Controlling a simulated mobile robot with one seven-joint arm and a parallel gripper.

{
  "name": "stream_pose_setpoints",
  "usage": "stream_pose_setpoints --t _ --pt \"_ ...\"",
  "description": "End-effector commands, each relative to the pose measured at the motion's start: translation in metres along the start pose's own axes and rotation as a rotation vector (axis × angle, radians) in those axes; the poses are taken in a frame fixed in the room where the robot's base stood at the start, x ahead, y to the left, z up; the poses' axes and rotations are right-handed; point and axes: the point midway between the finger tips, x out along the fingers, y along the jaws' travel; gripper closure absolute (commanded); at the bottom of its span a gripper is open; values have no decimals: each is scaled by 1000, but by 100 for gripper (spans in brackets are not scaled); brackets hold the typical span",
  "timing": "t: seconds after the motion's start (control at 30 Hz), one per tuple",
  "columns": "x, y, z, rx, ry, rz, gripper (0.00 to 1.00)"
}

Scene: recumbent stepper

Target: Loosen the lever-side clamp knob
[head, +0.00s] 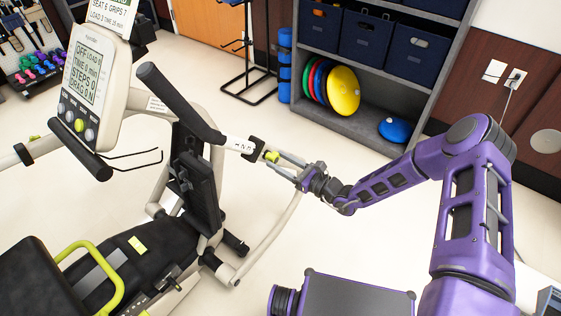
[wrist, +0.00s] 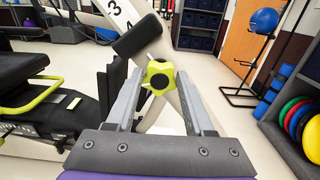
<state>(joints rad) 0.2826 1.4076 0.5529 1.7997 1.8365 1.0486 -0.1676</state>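The clamp knob (wrist: 158,77) is yellow-green and lobed, with a dark centre. It sits just below a black clamp collar (wrist: 138,37) on a pale tube with printed numbers. In the head view the knob (head: 272,157) shows small at the collar's right side. My gripper (wrist: 159,84) faces the knob, one finger on each side of it near the tips. The fingers are spread, with little space beside the knob; I cannot tell whether either touches it. In the head view my gripper (head: 283,165) reaches in from the right.
The stepper's console (head: 88,80) and a black handle grip (head: 172,98) stand left of my gripper. The seat (head: 140,265) is at lower left. A shelf (head: 350,128) with coloured discs and dark bins is behind. Open floor lies between shelf and machine.

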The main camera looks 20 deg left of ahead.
Motion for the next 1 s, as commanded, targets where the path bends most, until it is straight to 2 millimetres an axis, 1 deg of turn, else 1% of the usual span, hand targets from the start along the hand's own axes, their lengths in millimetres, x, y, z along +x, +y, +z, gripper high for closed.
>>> stream_pose_setpoints --t 0.03,0.17,0.2,0.23,0.27,0.47,0.67,1.0 --pt "0 0 0 0 0 0 62" --pt "0 0 0 0 0 0 85" --pt "0 0 0 0 0 0 93" --pt "0 0 0 0 0 0 98" --pt "0 0 0 0 0 0 100" --pt "0 0 0 -13 0 0 100" --pt "0 0 0 -86 0 1 100" --pt "0 2 0 -355 1 1 100"
